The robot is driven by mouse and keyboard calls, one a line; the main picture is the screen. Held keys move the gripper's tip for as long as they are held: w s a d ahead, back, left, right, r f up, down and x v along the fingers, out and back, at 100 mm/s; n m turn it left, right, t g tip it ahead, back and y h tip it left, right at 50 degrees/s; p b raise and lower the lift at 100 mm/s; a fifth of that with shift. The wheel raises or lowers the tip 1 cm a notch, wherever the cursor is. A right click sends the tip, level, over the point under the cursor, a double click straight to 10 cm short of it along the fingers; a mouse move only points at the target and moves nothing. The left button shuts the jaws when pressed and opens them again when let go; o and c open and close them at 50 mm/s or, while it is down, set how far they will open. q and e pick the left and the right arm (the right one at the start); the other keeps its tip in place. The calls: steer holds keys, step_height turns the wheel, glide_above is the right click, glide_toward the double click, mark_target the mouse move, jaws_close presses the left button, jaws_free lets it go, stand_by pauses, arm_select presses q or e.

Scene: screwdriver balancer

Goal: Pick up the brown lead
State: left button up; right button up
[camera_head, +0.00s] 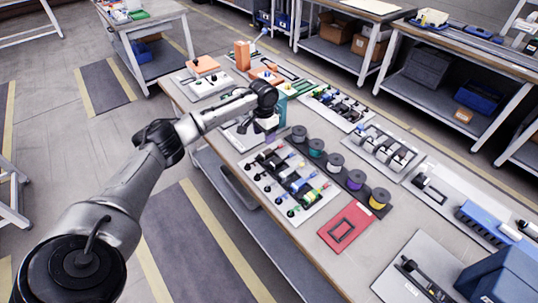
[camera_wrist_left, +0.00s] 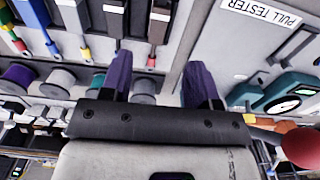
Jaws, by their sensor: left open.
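My left gripper (camera_head: 268,127) is over the workbench, near the far end of the lead board (camera_head: 310,212). In the left wrist view its two dark purple fingers (camera_wrist_left: 160,80) are apart, with nothing seen between them. Several leads with coloured ends lie in a row on the board at upper left of that view, including a blue one (camera_wrist_left: 51,47) and a yellow one (camera_wrist_left: 86,53). A small reddish end (camera_wrist_left: 151,61) shows just beyond the fingers. My right gripper is out of view.
Several wire spools (camera_head: 335,161) stand in a row beside the lead board. A pull tester with a round dial (camera_wrist_left: 284,103) is right of the fingers in the wrist view. A red panel (camera_head: 347,227) lies nearer on the bench.

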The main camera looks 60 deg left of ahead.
arm_select(q)
glide_above(265, 153)
steer(key=shift+a+f+b, duration=0.15)
steer(key=shift+f+b, duration=0.3)
steer(key=shift+f, duration=1.8)
steer(key=shift+f+b, duration=0.95)
steer(key=shift+f, duration=1.6)
steer(key=shift+c, duration=0.3)
steer(key=shift+c, duration=0.7)
steer(key=c, duration=0.8)
